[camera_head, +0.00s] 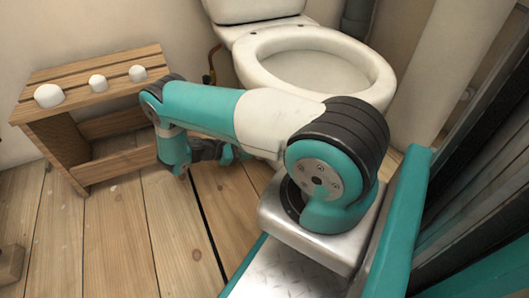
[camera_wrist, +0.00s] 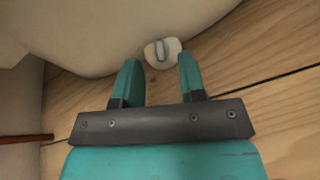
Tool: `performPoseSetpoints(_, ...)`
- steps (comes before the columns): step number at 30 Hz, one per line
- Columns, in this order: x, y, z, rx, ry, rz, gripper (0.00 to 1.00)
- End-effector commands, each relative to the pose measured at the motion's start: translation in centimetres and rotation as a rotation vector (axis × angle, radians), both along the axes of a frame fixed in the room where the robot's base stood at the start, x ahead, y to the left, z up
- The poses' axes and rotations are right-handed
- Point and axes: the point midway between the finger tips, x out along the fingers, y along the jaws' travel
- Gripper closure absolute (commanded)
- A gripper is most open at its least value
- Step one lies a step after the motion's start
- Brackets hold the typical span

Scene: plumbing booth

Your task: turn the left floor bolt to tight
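The left floor bolt (camera_wrist: 163,52) shows in the wrist view as a small pale round cap with a raised grey bar across it. It sits on the floor beside the toilet base (camera_wrist: 85,30). My gripper (camera_wrist: 157,65) is open, with its two teal fingers apart and nothing between them. The bolt lies just ahead of the fingertips, towards the right finger. I cannot tell how far apart in depth they are. In the head view my gripper (camera_head: 232,154) is low by the left side of the toilet (camera_head: 310,62), and the bolt is hidden there.
A wooden stool (camera_head: 90,95) with three white caps (camera_head: 98,83) on top stands at the left. A thin pipe (camera_head: 212,62) with a red part runs by the wall behind my arm. The plank floor (camera_head: 130,235) in front is mostly clear.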

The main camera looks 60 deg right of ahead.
Motion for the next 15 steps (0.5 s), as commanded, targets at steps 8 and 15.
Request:
performPoseSetpoints(8, -0.2, -1.5, -1.2, -0.001, -0.001, 0.013, 0.63)
performPoseSetpoints(15, -0.3, -1.7, -1.2, -0.001, -0.001, 0.013, 0.63)
